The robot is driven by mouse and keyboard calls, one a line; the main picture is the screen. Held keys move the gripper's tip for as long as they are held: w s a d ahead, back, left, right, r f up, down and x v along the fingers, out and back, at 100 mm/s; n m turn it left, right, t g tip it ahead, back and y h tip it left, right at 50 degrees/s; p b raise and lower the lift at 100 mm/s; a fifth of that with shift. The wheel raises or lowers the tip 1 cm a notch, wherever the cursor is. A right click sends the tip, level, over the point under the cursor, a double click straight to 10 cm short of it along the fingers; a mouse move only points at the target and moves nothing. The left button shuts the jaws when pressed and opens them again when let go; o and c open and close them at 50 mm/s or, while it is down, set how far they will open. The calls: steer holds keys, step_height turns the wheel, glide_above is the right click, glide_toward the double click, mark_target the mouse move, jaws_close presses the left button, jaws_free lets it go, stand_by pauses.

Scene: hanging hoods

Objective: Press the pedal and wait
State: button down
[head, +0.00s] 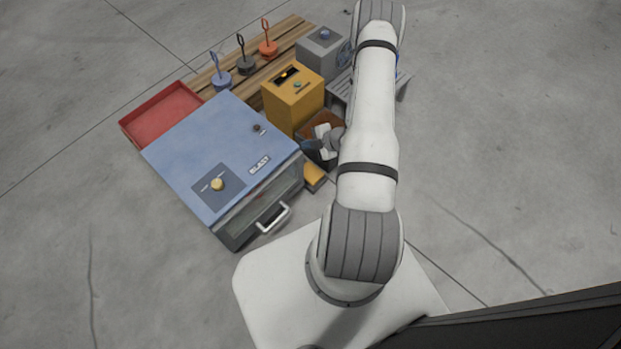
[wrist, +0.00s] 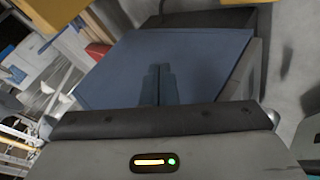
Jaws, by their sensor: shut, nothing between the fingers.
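A small yellow block that looks like the pedal (head: 314,177) sits low beside the front right corner of the blue cabinet (head: 215,145), which is marked BLAST. In the head view my gripper (head: 308,146) hangs above and behind this block, next to the cabinet's right edge, partly hidden by my arm. In the wrist view my gripper (wrist: 158,86) has its two blue fingers together with nothing between them. The fingers stand out against a broad blue surface. I cannot tell whether they touch anything. The pedal cannot be surely made out in the wrist view.
A yellow box (head: 291,103) with a dark display stands behind an open dark bin. A red tray (head: 163,113) adjoins the cabinet's far left. Several ringed pieces stand on a wooden board (head: 273,69). A grey box (head: 320,54) is behind. Floor at left and right is free.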

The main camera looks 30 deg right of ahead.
step_height(320, 180, down, 6)
steer(key=s+d+m+h, duration=0.1)
steer(key=s+m, duration=0.1)
steer(key=m, duration=0.1)
steer(key=shift+d+b, duration=0.15)
steer(key=shift+b, duration=0.2)
steer(key=b, duration=0.7)
glide_toward(309, 171)
steer(key=w+a+f, duration=0.3)
steer(key=w, duration=0.1)
stand_by(1.2)
steer(key=shift+f, duration=0.35)
steer(key=shift+d+f+b, duration=0.1)
steer(key=shift+f+b, duration=0.7)
stand_by(0.8)
steer(key=shift+r, duration=0.1)
steer(key=shift+r+p, duration=0.9)
steer(key=shift+r, duration=0.25)
